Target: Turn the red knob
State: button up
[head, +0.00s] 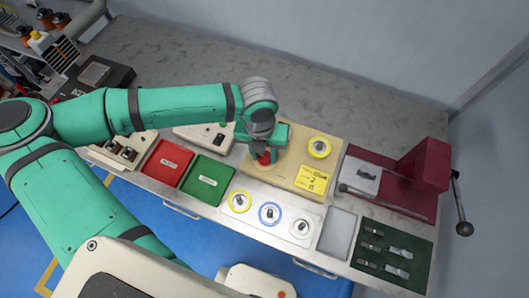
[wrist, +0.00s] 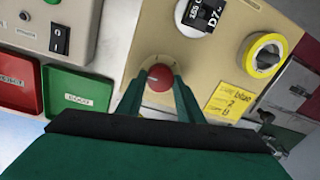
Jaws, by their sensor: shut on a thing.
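The red knob (wrist: 160,78) sits on the beige panel of the coil winder (wrist: 146,40). In the wrist view my gripper (wrist: 161,84) has one finger on each side of the knob and is shut on it. In the head view my gripper (head: 263,156) reaches down onto the panel, and only a small part of the red knob (head: 264,159) shows below it. A yellow ring (head: 319,147) and a yellow note (head: 312,179) are on the panel to the right of the knob. A black and white dial (wrist: 197,14) shows beyond the knob in the wrist view.
A red tray (head: 166,162) and a green tray (head: 207,180) lie left of the panel. Several round spools, one of them blue-rimmed (head: 270,214), stand in front of it. A dark red press (head: 424,166) with a lever and a dark tool mat (head: 392,250) are at the right.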

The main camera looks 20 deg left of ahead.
aim_at(262, 157)
jog(key=shift+w, duration=0.1)
jog(key=o, duration=1.1)
jog(key=shift+c, duration=0.2)
jog(key=shift+r, duration=0.1)
notch_tip(262, 157, up, 11)
jog(key=shift+s+a+f, duration=0.2)
jog(key=shift+s+a, duration=0.05)
jog(key=shift+a, duration=0.1)
